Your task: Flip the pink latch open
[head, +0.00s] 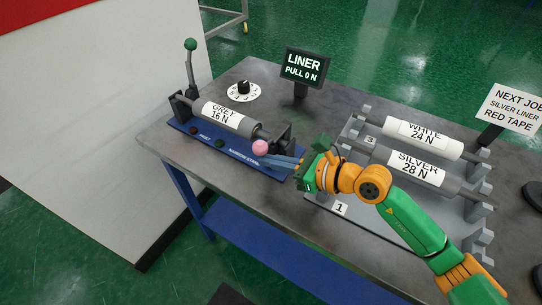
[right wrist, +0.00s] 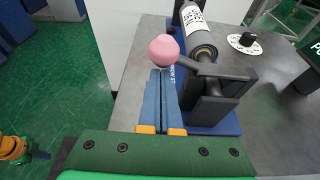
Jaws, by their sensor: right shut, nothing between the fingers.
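The pink latch shows as a pink ball knob (head: 260,147) at the right end of the blue roll holder (head: 214,148). In the right wrist view the pink knob (right wrist: 163,50) sits on a dark arm that runs right to the black end stand (right wrist: 212,105). My right gripper (head: 270,157) is shut and empty, its blue fingers pointing at the knob. In the right wrist view its fingertips (right wrist: 166,72) lie right at the knob's near side; I cannot tell whether they touch.
A grey roll (head: 228,118) lies in the blue holder. A green-knobbed lever (head: 190,65) rises behind its left end. A white dial (head: 243,91) and a liner display (head: 304,66) stand behind. White (head: 423,138) and silver (head: 415,168) rolls lie on a rack to the right.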

